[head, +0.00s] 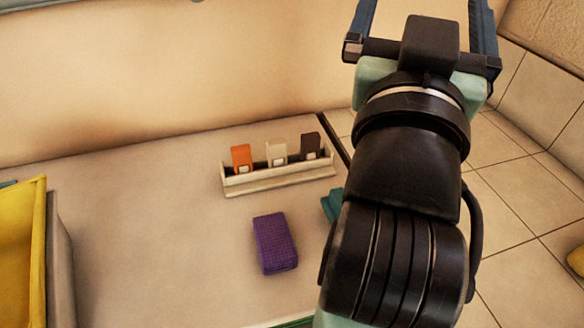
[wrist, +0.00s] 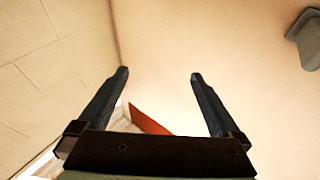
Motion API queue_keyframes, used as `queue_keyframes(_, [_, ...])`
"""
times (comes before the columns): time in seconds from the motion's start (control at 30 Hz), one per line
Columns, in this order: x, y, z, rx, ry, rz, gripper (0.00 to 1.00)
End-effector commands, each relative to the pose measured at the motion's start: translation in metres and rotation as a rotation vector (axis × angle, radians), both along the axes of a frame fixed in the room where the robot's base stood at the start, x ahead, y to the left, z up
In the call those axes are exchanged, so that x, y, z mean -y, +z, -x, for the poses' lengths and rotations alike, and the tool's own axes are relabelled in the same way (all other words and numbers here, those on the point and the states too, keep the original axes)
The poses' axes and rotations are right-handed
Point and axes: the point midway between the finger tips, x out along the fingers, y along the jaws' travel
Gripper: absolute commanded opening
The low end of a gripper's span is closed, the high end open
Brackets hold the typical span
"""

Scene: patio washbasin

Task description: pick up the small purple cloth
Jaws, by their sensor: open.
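The small purple cloth (head: 275,243) lies folded flat on the pale counter (head: 160,240), in the middle of the head view. My gripper (wrist: 160,75) is open and empty in the wrist view, with its two dark fingers apart and pointing toward the wall. In the head view my gripper is at the top right, raised above the counter and to the right of the cloth, with its fingertips cut off by the top edge. The cloth does not show in the wrist view.
A pale rack (head: 280,177) with an orange box (head: 241,158), a whitish box (head: 276,153) and a dark box (head: 310,146) stands behind the cloth. A teal item (head: 332,204) lies right of the cloth, partly hidden by my arm. A yellow bin (head: 22,255) stands at left.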

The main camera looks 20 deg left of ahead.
Motion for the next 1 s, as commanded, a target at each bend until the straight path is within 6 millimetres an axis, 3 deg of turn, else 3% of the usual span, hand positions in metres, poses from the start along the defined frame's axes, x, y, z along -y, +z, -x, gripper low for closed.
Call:
queue_keyframes(0.03, [0.000, 0.025, -0.005, -0.038, 0.000, 0.001, 1.00])
queue_keyframes(0.2, [-0.001, 0.040, -0.022, -0.170, -0.004, 0.008, 1.00])
queue_keyframes(0.37, [-0.002, 0.042, -0.038, -0.319, -0.012, 0.026, 1.00])
queue_keyframes(0.5, [-0.005, 0.025, -0.054, -0.498, -0.022, 0.063, 1.00])
queue_keyframes(0.57, [-0.009, 0.007, -0.062, -0.615, -0.022, 0.095, 1.00])
queue_keyframes(0.63, [-0.020, -0.034, -0.068, -0.815, -0.010, 0.155, 1.00])
queue_keyframes(0.73, [-0.042, -0.103, -0.060, -1.087, 0.039, 0.250, 1.00])
queue_keyframes(0.8, [-0.061, -0.146, -0.045, -1.269, 0.095, 0.320, 1.00])
queue_keyframes(0.9, [-0.091, -0.194, -0.014, -1.500, 0.200, 0.413, 1.00])
queue_keyframes(1.0, [-0.115, -0.224, 0.018, -1.670, 0.300, 0.487, 1.00])
